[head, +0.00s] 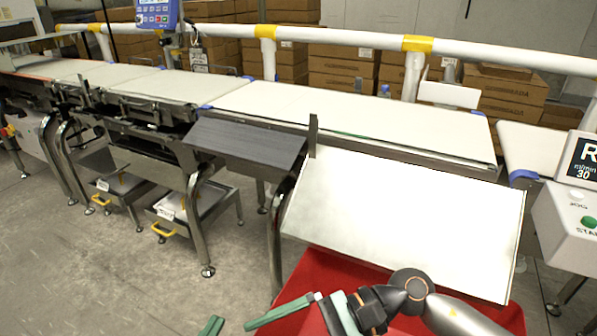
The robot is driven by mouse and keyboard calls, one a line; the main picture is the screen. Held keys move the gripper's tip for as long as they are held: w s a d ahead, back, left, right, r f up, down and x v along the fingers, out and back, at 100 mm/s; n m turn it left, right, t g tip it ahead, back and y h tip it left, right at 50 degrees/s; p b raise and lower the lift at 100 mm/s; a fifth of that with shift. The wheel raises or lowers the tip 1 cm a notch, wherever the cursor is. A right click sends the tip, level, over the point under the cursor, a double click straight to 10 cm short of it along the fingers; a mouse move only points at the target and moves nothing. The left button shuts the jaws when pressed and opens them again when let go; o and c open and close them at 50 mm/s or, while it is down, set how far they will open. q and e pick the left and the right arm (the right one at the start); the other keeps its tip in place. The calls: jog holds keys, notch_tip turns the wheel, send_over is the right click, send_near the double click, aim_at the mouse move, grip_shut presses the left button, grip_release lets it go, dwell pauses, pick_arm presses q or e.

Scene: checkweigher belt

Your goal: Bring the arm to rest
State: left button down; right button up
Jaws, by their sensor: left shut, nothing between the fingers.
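The dark wrist and grey arm link lie to the right of the fingers. A small green piece shows at the bottom edge, left of the fingers; I cannot tell what it belongs to.
A white sloped panel (410,220) stands above the bin, close beyond my arm. Behind it runs the white conveyor belt (350,115). A grey chute (245,143) slopes off the belt. A control box (572,215) stands at the right. Floor at lower left is clear.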

notch_tip(320, 180, up, 6)
jog(key=a+m+t+y, duration=0.2)
jog(key=m+y, duration=0.3)
jog(key=m, duration=0.3)
jog(key=w+d+r+m+t, duration=0.1)
jog(key=w+d+m+t, duration=0.25)
jog(key=m+t, duration=0.75)
jog(key=w+d+r+m+t, duration=0.1)
jog(key=w+d+m+t, duration=0.4)
jog(key=m, duration=0.9)
jog(key=s+d+f+m+t+h+p, duration=0.1)
jog(key=d+f+m+h, duration=0.55)
jog(key=m, duration=0.55)
jog(key=s+d+f+m+t+h, duration=0.2)
jog(key=d+f+m+h, duration=0.45)
jog(key=m, duration=0.65)
pick_arm(q)
jog(key=s+a+n+g+y+p, duration=0.2)
jog(key=s+g+p, duration=0.5)
jog(key=p, duration=1.4)
jog(key=shift+s+f+n+y, duration=0.3)
jog(key=shift+s+f, duration=0.1)
jog(key=shift+s, duration=0.65)
pick_arm(e)
jog(key=s+f+m+g+h, duration=0.2)
jog(key=s+g+h, duration=0.2)
jog(key=s+g, duration=0.3)
jog(key=shift+s+d, duration=0.25)
jog(key=shift+s, duration=0.6)
